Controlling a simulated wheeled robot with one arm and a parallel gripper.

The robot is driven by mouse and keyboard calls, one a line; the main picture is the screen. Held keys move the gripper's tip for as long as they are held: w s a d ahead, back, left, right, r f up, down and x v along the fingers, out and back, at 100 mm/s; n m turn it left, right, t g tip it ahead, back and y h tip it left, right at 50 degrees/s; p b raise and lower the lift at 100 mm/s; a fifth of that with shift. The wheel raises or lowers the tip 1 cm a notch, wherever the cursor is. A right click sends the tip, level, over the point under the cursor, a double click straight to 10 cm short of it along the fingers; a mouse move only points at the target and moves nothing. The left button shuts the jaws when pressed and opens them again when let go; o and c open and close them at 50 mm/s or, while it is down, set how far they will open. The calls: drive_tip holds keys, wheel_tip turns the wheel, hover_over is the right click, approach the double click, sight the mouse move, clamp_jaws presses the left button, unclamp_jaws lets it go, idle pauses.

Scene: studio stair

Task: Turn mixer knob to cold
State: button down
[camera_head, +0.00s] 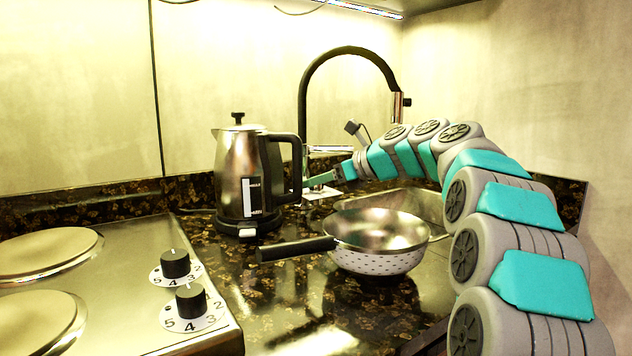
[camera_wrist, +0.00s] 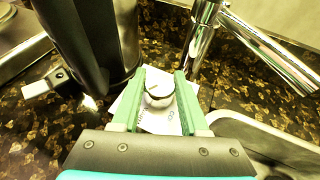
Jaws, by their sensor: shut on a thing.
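The mixer knob (camera_wrist: 160,91) is a small round metal knob with a light top and a dark mark, seen in the wrist view. It stands over a white printed card (camera_wrist: 150,120); the card also shows in the head view (camera_head: 320,194). My gripper (camera_wrist: 161,84) has its green fingers on both sides of the knob and is shut on it. In the head view my gripper (camera_head: 308,183) reaches in from the right, just right of the kettle, and the knob cannot be made out there. The card's print is too small to read.
A steel kettle (camera_head: 232,172) with a black handle stands close left of my gripper. The black arched tap (camera_head: 303,95) rises behind it. A pan (camera_head: 375,262) sits in front, near the sink (camera_head: 427,203). A hob (camera_head: 110,285) with two knobs is at left.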

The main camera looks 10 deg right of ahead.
drive_tip(key=shift+n+g+y, duration=0.8)
drive_tip(key=shift+n+g, duration=0.1)
drive_tip(key=shift+n, duration=0.4)
drive_tip(key=shift+y, duration=0.3)
drive_tip(key=c, duration=0.7)
unclamp_jaws()
drive_tip(key=v, duration=0.7)
drive_tip(key=shift+d+r, duration=0.25)
drive_tip(key=shift+d, duration=0.05)
drive_tip(key=shift+o, duration=0.4)
drive_tip(key=shift+s, duration=0.1)
